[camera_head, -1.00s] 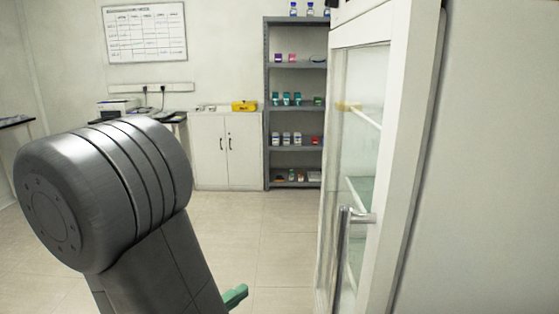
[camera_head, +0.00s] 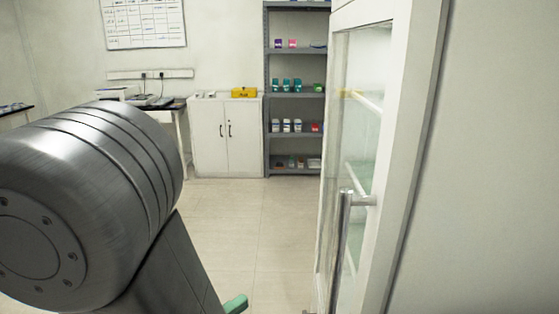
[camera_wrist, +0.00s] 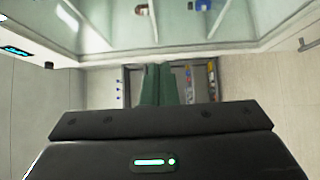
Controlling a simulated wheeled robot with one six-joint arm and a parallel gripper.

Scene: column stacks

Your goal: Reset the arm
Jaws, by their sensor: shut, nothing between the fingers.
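My gripper (camera_wrist: 159,85) shows in the wrist view as two green fingers pressed together, with nothing between them. In the head view my grey arm fills the lower left, and only a small green part of the gripper (camera_head: 236,304) shows at the bottom edge. My gripper is in the open, apart from the furniture.
A glass-door cabinet (camera_head: 391,200) with a metal handle (camera_head: 341,245) stands close on the right; its glass also shows in the wrist view (camera_wrist: 180,28). A grey shelf (camera_head: 267,120) with bottles and a white cupboard (camera_head: 209,150) stand at the back. The floor (camera_head: 235,225) between is clear.

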